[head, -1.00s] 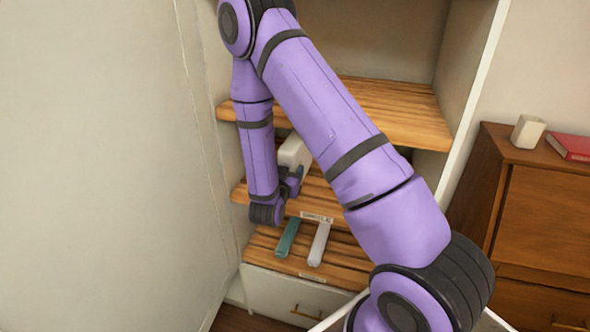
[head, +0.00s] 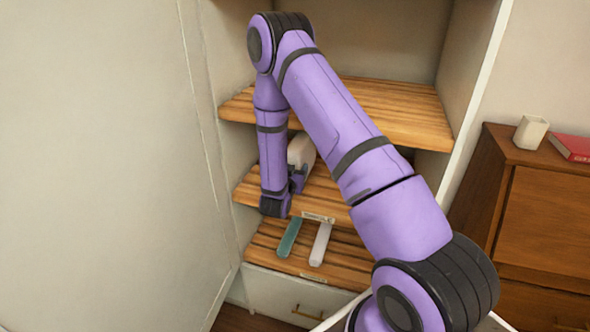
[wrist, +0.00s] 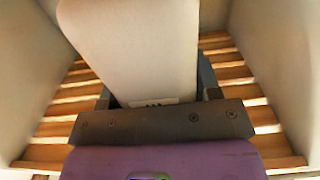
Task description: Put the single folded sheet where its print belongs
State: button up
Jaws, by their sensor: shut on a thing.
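My gripper (head: 297,182) is inside the open cupboard, over the middle slatted shelf (head: 333,193). It is shut on a cream folded sheet (head: 301,150), partly hidden by my arm in the head view. In the wrist view the sheet (wrist: 135,45) stands up between the fingers of my gripper (wrist: 155,88), with wooden slats behind it. A small dark mark shows at the sheet's lower edge there; its print cannot be read. I cannot tell whether the sheet touches the shelf.
On the lower slatted shelf (head: 265,246) lie a teal strip-like item (head: 289,238) and a pale one (head: 320,244). Small labels sit on the shelf fronts, unreadable. The upper shelf (head: 400,112) looks bare where visible. A dresser (head: 545,220) with a white cup (head: 529,132) and red book (head: 572,147) stands right.

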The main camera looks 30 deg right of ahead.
jog(key=shift+f, duration=0.55)
jog(key=o, duration=1.4)
